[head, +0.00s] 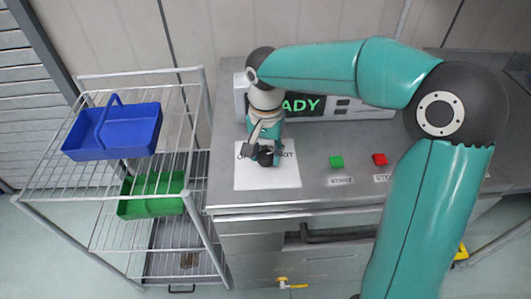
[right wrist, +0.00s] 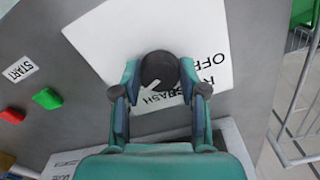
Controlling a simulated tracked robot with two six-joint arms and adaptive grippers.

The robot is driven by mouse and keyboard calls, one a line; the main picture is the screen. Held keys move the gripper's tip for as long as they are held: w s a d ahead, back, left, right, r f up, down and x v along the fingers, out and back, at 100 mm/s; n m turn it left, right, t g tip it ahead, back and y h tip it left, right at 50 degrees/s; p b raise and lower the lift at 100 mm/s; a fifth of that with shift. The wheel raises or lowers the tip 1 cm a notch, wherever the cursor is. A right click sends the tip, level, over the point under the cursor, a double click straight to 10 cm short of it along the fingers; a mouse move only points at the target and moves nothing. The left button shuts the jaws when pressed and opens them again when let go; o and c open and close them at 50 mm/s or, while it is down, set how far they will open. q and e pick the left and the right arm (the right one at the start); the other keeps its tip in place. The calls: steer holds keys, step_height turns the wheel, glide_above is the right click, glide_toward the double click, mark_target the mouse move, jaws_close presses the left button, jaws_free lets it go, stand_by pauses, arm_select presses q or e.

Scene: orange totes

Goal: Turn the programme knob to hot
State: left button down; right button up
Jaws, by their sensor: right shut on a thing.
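The programme knob (right wrist: 159,70) is a dark round knob on a white label plate (head: 268,181) on the grey machine top. My right gripper (head: 265,156) points down over the plate. In the right wrist view its two fingers (right wrist: 160,80) are shut on opposite sides of the knob. On the plate, "OFF" and part of "WASH" can be read in the right wrist view. In the head view the gripper hides most of the lettering, with "OT" showing at its right. I cannot tell which label the knob points to. My left gripper is not in view.
A display (head: 315,106) reading "READY" stands behind the plate, partly covered by my right arm. A green START button (head: 336,162) and a red button (head: 379,159) lie to the right. A wire rack (head: 84,187) at the left carries blue (head: 135,130) and green (head: 152,207) caddies.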

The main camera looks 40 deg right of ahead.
mark_target(266, 154)
steer(key=shift+r, duration=0.1)
stand_by(0.4)
steer(key=o, duration=1.1)
steer(key=shift+o, duration=0.2)
step_height(266, 154, up, 12)
